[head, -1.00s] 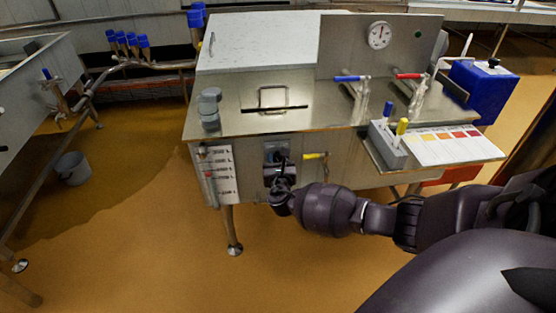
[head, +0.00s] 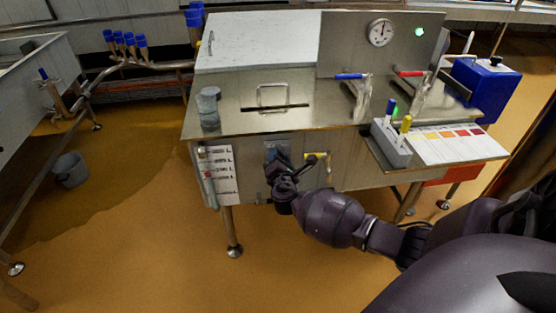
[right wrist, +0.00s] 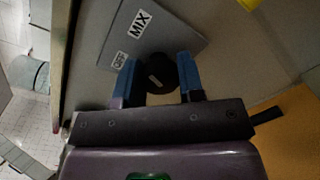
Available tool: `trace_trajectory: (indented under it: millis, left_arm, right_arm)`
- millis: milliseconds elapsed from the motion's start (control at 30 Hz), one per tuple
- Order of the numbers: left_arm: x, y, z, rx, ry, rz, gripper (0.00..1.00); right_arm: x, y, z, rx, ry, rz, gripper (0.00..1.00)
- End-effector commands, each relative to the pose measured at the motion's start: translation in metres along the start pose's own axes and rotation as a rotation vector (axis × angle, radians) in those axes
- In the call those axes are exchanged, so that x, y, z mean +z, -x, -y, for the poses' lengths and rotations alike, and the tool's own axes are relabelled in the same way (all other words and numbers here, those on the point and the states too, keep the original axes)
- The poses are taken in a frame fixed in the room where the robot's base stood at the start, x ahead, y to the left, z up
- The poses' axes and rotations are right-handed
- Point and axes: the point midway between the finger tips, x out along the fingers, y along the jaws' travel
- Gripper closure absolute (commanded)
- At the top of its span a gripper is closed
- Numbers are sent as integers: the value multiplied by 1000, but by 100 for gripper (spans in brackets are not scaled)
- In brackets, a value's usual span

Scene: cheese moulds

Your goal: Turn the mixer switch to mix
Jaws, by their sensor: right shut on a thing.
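The mixer switch is a round black knob (right wrist: 158,72) on a grey plate (right wrist: 180,33) with the labels MIX (right wrist: 139,24) and OFF (right wrist: 119,60). The plate (head: 277,148) sits on the front of the steel vat (head: 250,150) in the head view, where my gripper hides the knob. My right gripper (head: 283,164) is at the plate. In the right wrist view its two blue fingers are shut on the knob, one on each side. A pale mark shows on the knob, but I cannot tell exactly which label it points at. A green lamp (head: 419,31) glows on the back panel. My left gripper is out of view.
A yellow-handled valve (head: 327,157) is just right of my gripper. A scale plate (head: 220,172) is to the left. A shelf with a grey holder (head: 391,148) and a colour chart (head: 440,143) sticks out on the right. The floor in front is clear.

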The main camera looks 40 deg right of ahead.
Motion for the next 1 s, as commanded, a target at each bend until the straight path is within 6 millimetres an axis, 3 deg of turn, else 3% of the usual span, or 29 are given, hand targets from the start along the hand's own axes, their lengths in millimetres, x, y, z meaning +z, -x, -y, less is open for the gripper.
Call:
trace_trajectory:
  millis: [300, 800, 833, 1000]
  left_arm:
    - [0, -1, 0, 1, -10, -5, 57]
    - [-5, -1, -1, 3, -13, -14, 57]
    - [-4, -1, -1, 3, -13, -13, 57]
    - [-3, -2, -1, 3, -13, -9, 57]
  right_arm:
    - [-1, 0, 2, -2, -105, -8, 88]
    - [0, 0, 2, -2, -123, -10, 88]
    - [-1, 0, 2, -2, -123, -10, 61]
    - [0, 0, 1, -1, -122, -10, 40]
